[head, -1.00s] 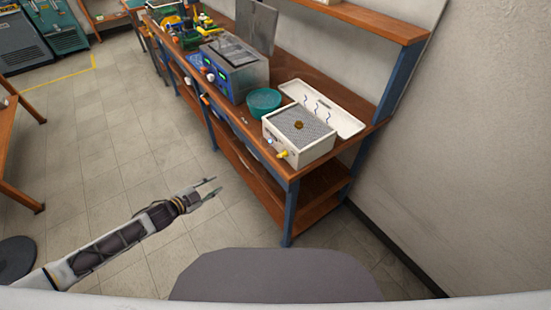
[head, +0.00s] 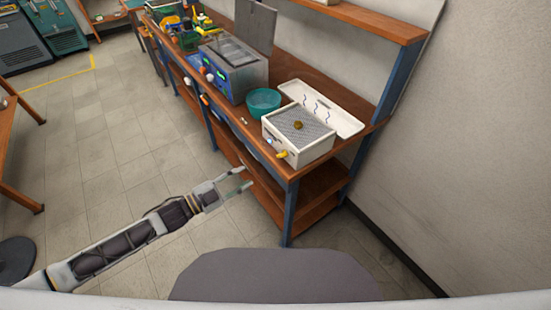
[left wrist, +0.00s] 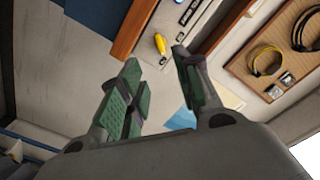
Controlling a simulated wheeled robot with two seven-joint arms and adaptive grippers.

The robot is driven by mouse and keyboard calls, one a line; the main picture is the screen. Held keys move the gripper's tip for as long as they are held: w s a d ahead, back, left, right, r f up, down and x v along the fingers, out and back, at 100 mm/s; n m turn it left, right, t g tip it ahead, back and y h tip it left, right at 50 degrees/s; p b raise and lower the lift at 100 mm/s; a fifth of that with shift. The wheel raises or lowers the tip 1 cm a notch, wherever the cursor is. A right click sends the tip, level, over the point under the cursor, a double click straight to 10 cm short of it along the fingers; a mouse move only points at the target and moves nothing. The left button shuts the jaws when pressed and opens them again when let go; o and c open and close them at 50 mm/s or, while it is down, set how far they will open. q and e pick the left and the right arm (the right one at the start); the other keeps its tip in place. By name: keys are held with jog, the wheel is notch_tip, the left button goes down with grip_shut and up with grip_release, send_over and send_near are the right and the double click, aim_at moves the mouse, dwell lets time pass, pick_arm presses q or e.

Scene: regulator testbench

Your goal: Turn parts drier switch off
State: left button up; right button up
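The parts drier (head: 312,150) is a white box with a grey mesh top and an open white lid, at the near end of the bench. Its yellow switch (head: 282,154) sticks out of the front face, beside a small bluish light (head: 269,141). A small brown part (head: 298,125) lies on the mesh. My left gripper (head: 246,178) is open and empty, below and left of the switch, apart from it. In the left wrist view the yellow switch (left wrist: 160,44) shows beyond the gap between the open fingers (left wrist: 155,66). My right gripper is not in view.
A green bowl (head: 264,102) stands left of the drier, and a blue-and-metal tank unit (head: 233,72) stands farther along. The wooden bench edge (head: 262,152) and its blue leg (head: 290,212) are close to my left gripper.

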pick_arm(q)
jog(key=shift+w+d, duration=0.1)
send_near(279, 157)
jog(key=shift+x, duration=1.7)
jog(key=p+x, duration=0.1)
jog(key=x, duration=0.2)
jog(key=shift+w+d+f, duration=0.1)
jog(key=shift+w, duration=0.1)
jog(key=shift+x, duration=1)
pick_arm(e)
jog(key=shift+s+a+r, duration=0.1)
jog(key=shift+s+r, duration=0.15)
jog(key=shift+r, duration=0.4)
pick_arm(q)
jog(key=c, duration=0.7)
grip_shut()
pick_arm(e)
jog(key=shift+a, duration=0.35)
